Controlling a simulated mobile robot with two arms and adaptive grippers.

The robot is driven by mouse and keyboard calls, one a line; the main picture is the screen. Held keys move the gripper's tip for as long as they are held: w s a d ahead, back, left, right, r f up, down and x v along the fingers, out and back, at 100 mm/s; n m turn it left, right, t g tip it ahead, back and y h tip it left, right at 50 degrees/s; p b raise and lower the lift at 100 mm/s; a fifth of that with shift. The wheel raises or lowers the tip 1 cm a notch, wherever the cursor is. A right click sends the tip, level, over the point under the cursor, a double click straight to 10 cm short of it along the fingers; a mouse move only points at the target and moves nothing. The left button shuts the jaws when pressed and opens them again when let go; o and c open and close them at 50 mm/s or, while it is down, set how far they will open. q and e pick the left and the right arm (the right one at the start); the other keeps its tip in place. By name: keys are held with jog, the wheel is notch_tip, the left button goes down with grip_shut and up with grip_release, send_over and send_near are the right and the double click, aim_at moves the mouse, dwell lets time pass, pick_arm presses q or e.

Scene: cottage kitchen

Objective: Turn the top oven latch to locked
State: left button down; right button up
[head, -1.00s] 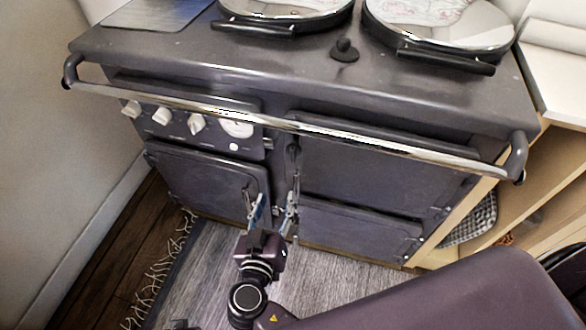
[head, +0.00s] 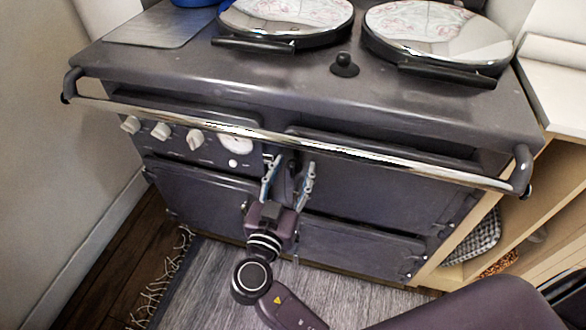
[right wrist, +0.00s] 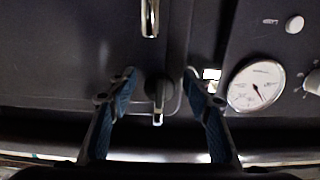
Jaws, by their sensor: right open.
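The top oven door (head: 375,190) is the dark upper right door of the range cooker and looks shut. Its latch (right wrist: 157,92), a small dark knob with a bright metal tip, is at the door's edge in the right wrist view. My right gripper (head: 290,163) is open, with its two blue-grey fingers apart just below the front rail. In the right wrist view the open fingers (right wrist: 160,76) lie on either side of the latch; I cannot tell whether they touch it. In the head view the latch is mostly hidden between the fingers. My left gripper is not in view.
A chrome rail (head: 350,145) runs across the cooker's front, just above my gripper. The round gauge (head: 237,145) and white control knobs (head: 161,131) are left of it. Another chrome handle (right wrist: 149,18) shows in the wrist view. A wooden shelf unit (head: 545,195) stands right.

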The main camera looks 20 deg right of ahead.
grip_shut()
dwell(0.3)
jog(key=shift+d, duration=0.1)
